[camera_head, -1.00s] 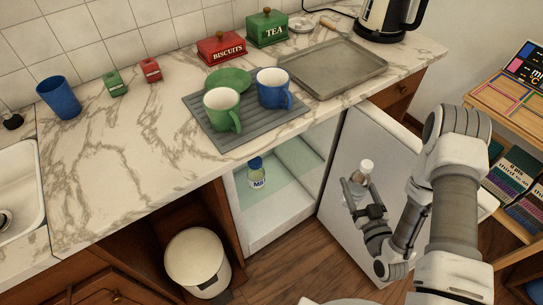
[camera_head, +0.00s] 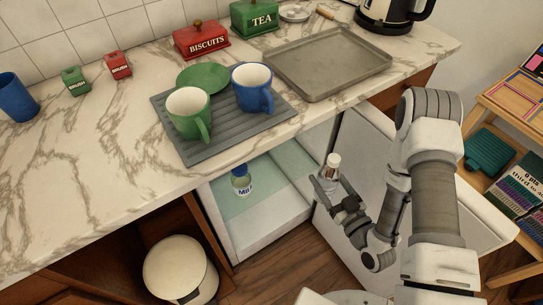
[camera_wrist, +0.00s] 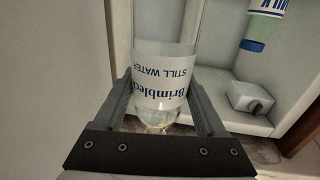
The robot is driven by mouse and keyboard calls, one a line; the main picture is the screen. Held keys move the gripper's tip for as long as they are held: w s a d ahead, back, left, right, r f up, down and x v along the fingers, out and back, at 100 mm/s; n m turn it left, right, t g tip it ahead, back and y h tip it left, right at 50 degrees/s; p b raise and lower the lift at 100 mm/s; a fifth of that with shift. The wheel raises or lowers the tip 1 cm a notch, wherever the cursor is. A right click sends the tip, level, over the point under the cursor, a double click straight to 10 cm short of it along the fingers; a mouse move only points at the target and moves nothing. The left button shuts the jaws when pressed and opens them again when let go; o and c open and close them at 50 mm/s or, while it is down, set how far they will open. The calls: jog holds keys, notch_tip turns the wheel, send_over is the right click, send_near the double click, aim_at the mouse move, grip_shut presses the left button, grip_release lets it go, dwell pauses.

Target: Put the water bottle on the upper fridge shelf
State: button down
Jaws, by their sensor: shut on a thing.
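The water bottle (camera_head: 331,172), clear with a white cap, is held roughly upright by my gripper (camera_head: 327,187) in front of the open door, right of the fridge opening. In the wrist view, my gripper (camera_wrist: 163,100) has its fingers on both sides of the bottle (camera_wrist: 160,85), whose "STILL WATER" label appears upside down. The fridge (camera_head: 232,235) is open under the counter. A greenish glass shelf (camera_head: 272,185) shows inside, with a milk bottle (camera_head: 241,185) standing at its left. The counter hides the fridge's upper inside.
The open fridge door (camera_head: 368,140) is behind and right of my gripper. The counter edge (camera_head: 310,125) overhangs the opening. The shelf is clear right of the milk. In the wrist view, a white box (camera_wrist: 250,97) is fixed inside the fridge. A bin (camera_head: 180,268) stands left.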

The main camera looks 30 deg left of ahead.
jog(key=s+a+b+x, duration=0.2)
jog(key=b+x, duration=0.1)
jog(key=x, duration=1.5)
jog(key=f+b, duration=0.1)
jog(key=f, duration=0.1)
jog(key=f+b, duration=0.1)
jog(key=f, duration=0.1)
jog(key=f+b, duration=0.1)
jog(key=f, duration=0.2)
jog(key=shift+s+d+b, duration=0.25)
jog(key=shift+d+b, duration=0.05)
jog(key=shift+d, duration=0.05)
jog(key=shift+w+a+f, duration=0.1)
jog(key=shift+a, duration=0.05)
